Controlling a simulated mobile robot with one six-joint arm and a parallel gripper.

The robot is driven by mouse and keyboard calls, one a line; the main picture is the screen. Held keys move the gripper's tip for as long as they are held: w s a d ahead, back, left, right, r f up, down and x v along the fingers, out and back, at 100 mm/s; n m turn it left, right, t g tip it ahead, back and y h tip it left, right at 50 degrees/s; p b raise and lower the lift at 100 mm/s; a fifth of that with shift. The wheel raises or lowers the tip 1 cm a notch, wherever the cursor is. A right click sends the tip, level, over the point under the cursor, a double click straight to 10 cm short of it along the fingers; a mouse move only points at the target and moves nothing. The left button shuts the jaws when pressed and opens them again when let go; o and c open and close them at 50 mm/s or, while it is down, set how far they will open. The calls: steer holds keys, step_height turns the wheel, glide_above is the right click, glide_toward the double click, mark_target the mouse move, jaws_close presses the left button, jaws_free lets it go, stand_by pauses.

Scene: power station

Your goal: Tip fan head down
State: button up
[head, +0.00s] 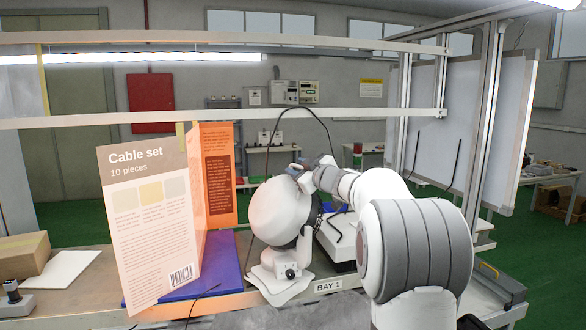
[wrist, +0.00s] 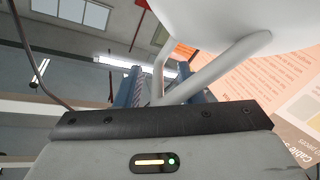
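A white desk fan with a round head (head: 277,212) stands on the bench, its head upright and facing left toward the cable-set box. Its white base (head: 280,284) has a dark knob. My gripper (head: 306,172) is at the upper right edge of the fan head. In the wrist view, my gripper (wrist: 157,82) shows two blue fingers set apart, with thin white bars between or just beyond them. The white fan head (wrist: 215,22) fills the upper right there. Whether the fingers touch the fan is hidden.
A white device (head: 336,244) with dark cables is behind right. Rails (head: 200,117) cross above the bench.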

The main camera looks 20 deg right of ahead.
steer(key=shift+d+f, duration=0.2)
steer(key=shift+f, duration=0.1)
steer(key=shift+s+d+f, duration=0.1)
steer(key=shift+s+d, duration=0.05)
steer(key=shift+s, duration=0.15)
steer(key=b+v, duration=0.2)
steer(key=v, duration=0.5)
steer(key=shift+r, duration=0.35)
steer(key=shift+a, duration=0.25)
steer(key=shift+s, duration=0.1)
